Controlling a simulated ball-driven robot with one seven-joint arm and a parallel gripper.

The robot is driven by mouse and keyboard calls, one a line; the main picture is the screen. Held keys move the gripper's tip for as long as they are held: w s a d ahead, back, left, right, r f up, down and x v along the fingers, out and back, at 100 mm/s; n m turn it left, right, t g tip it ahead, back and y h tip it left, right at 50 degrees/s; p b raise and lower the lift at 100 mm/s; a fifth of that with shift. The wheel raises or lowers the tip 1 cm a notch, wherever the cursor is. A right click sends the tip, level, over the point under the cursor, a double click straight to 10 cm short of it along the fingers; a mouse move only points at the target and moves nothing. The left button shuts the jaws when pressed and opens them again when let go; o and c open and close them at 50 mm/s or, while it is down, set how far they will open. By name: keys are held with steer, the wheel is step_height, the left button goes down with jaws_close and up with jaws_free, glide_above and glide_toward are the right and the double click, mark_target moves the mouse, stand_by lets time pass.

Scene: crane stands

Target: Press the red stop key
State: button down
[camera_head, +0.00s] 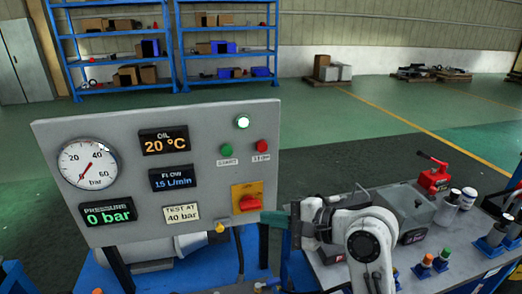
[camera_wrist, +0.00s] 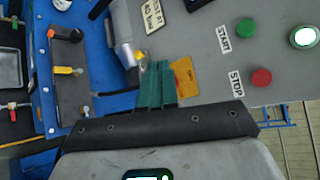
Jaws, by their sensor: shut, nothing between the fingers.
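The red stop key (camera_head: 262,146) is a round button at the upper right of the grey panel (camera_head: 130,225), above a small label. In the wrist view the red stop key (camera_wrist: 261,77) lies right of my fingers, beside a STOP label. The green start key (camera_head: 227,150) is left of it; it also shows in the wrist view (camera_wrist: 246,27). My gripper (camera_head: 272,218) is shut and empty, by the panel's lower right edge, below the stop key and apart from it. In the wrist view my green fingers (camera_wrist: 158,72) are together and partly cover the yellow plate (camera_wrist: 186,75).
A white lamp (camera_head: 242,121) glows above the keys. The pressure display (camera_head: 107,213) reads 0 bar. A bench (camera_head: 440,265) with a red tool (camera_head: 434,178) and several bottles stands at right.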

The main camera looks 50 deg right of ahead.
mark_target(262, 146)
steer(key=d+r+m+t, duration=0.2)
steer(key=d+r+m, duration=0.1)
steer(key=r, duration=0.6)
steer(key=shift+w+d+r+t+p, duration=0.15)
steer(key=shift+w+d+t+p, duration=0.15)
steer(key=shift+t+p, duration=0.1)
steer(key=shift+w+d+b, duration=0.3)
steer(key=shift+w+d, duration=0.5)
steer(key=shift+w, duration=0.4)
steer(key=shift+w+d+b, duration=0.25)
steer(key=shift+w+d, duration=0.55)
steer(key=shift+w, duration=0.4)
steer(key=shift+w+d+b, duration=0.3)
steer(key=shift+w+d, duration=0.5)
steer(key=shift+w, duration=0.4)
steer(key=shift+w+d+p, duration=0.1)
steer(key=shift+w+p, duration=0.05)
steer(key=shift+p, duration=0.15)
steer(key=shift+w+d, duration=0.15)
steer(key=shift+w, duration=0.05)
